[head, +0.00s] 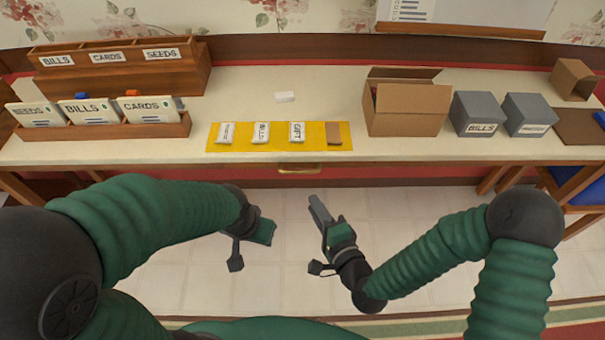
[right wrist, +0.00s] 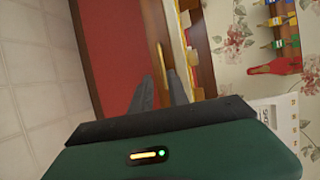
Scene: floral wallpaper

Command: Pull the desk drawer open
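The desk drawer shows in the head view as a shallow front under the middle of the desktop, with a brass handle (head: 299,169). The drawer looks closed. My right gripper (head: 318,207) is below and just in front of the handle, pointing up toward it. In the right wrist view its two fingers (right wrist: 160,92) are apart with nothing between them, and the brass handle (right wrist: 164,60) lies just beyond their tips. My left gripper (head: 262,233) hangs over the floor left of the right one; its fingers do not show clearly.
On the desk (head: 330,90) are a yellow mat (head: 283,143) with labelled packets, an open cardboard box (head: 408,108), grey boxes (head: 478,113) and a wooden sorter (head: 120,70) with a card rack (head: 105,128). A blue-seated chair (head: 568,186) stands at right. Floor below the drawer is clear.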

